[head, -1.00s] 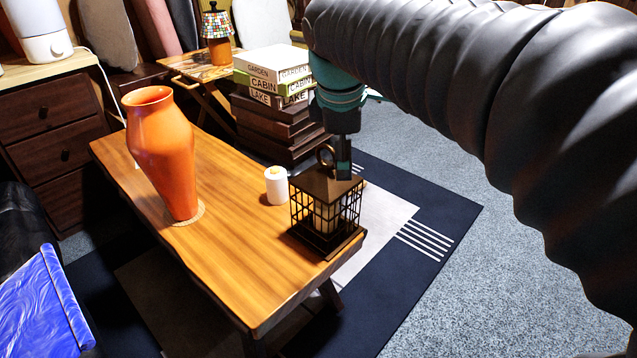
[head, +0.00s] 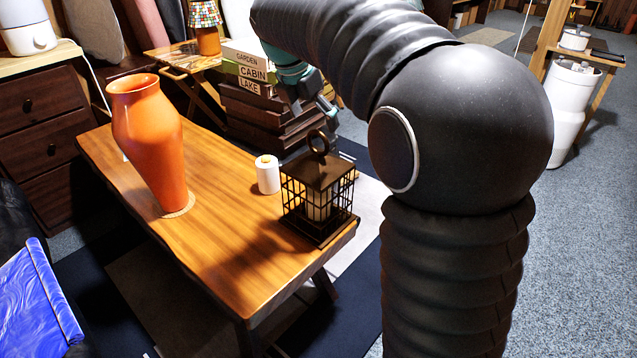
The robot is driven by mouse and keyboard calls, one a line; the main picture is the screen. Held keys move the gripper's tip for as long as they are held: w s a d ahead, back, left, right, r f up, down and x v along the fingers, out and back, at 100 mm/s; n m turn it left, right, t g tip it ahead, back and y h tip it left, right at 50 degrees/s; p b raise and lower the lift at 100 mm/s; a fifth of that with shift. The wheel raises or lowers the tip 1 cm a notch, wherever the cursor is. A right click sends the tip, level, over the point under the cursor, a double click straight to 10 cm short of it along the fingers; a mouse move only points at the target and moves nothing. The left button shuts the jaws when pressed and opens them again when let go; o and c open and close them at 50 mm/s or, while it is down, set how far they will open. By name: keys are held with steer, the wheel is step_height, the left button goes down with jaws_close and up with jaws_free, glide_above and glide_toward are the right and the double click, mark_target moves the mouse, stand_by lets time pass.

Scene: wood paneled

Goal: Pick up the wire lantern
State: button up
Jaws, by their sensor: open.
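The wire lantern (head: 318,190) stands upright at the right end of the wooden table. It is dark, with a grid of wire sides, a peaked roof and a ring handle on top. A pale candle shows inside it. My gripper (head: 328,108) is beyond and above the lantern, just up and to the right of its ring in the picture. It is open and holds nothing that I can see. The fingers are small and partly hard to make out, and the gap between them and the ring is hard to judge.
The wooden table (head: 228,215) also carries an orange vase (head: 150,140) and a white candle (head: 267,174), which stands close left of the lantern. Stacked books (head: 250,72) on dark boxes stand behind. Carpet (head: 590,240) on the right is clear.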

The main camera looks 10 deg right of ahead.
mark_target(318, 135)
steer(key=shift+s+b+x, duration=0.2)
steer(key=shift+b+x, duration=0.1)
steer(key=shift+x, duration=1.4)
steer(key=shift+s+b+x, duration=0.15)
steer(key=shift+b+x, duration=0.15)
steer(key=shift+x, duration=1.4)
steer(key=shift+a+f, duration=0.15)
steer(key=shift+a, duration=0.05)
steer(key=c, duration=1.5)
jaws_close()
steer(key=shift+r, duration=0.2)
